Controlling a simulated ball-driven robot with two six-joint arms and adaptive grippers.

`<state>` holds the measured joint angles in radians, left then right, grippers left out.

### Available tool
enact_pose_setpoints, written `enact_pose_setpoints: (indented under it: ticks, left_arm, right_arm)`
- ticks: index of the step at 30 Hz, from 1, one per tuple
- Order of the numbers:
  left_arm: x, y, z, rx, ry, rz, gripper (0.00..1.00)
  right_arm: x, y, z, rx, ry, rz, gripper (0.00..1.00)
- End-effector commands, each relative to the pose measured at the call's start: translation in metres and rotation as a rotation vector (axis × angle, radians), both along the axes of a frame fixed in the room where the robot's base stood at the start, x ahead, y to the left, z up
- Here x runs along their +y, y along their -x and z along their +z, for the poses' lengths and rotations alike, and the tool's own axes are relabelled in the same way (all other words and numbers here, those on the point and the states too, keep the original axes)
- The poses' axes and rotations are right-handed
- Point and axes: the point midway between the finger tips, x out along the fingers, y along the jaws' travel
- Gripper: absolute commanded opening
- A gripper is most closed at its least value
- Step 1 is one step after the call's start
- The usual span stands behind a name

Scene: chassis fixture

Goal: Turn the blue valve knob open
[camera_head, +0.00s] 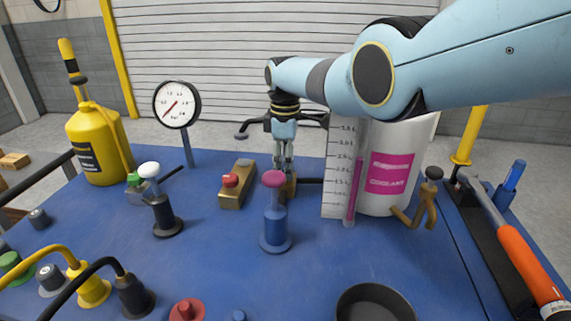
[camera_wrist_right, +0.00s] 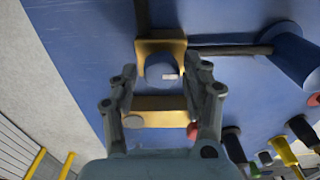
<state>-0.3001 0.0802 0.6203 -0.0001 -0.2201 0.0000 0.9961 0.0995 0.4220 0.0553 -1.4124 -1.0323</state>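The blue valve knob (camera_wrist_right: 162,70) shows in the wrist view, on top of a square brass block (camera_wrist_right: 178,46). My right gripper (camera_wrist_right: 164,70) points down at it with its two fingers apart, one on each side of the knob. A gap shows between the left finger and the knob; I cannot tell whether the right finger touches. In the head view my right gripper (camera_head: 284,160) is over the brass block (camera_head: 290,186), behind the pink-topped blue post, and the knob is hidden there. My left gripper is not in view.
The pink-topped blue post (camera_head: 274,226) stands in front of the gripper. The coolant tank (camera_head: 392,165) and its scale (camera_head: 337,165) are close on the right. A brass block with a red knob (camera_head: 236,187) and a gauge (camera_head: 177,105) stand left.

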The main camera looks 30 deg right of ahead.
Motion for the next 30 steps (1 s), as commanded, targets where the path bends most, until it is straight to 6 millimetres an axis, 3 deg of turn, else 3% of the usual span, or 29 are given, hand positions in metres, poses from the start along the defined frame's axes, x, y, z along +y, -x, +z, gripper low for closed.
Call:
enact_pose_setpoints:
  ticks: [14, 18, 24, 30]
  left_arm:
    - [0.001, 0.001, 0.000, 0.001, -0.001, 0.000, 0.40]
    - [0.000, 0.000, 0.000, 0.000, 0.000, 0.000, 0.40]
    - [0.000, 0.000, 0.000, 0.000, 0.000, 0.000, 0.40]
    - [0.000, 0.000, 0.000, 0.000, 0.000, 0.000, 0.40]
  right_arm:
    - [0.000, 0.000, 0.006, 0.001, 0.001, -0.001, 0.59]
    - [0.000, 0.001, 0.023, -0.001, 0.001, 0.000, 0.59]
    - [0.000, 0.000, 0.073, -0.002, 0.000, 0.000, 0.59]
    - [0.000, 0.000, 0.107, 0.000, 0.000, 0.000, 0.59]
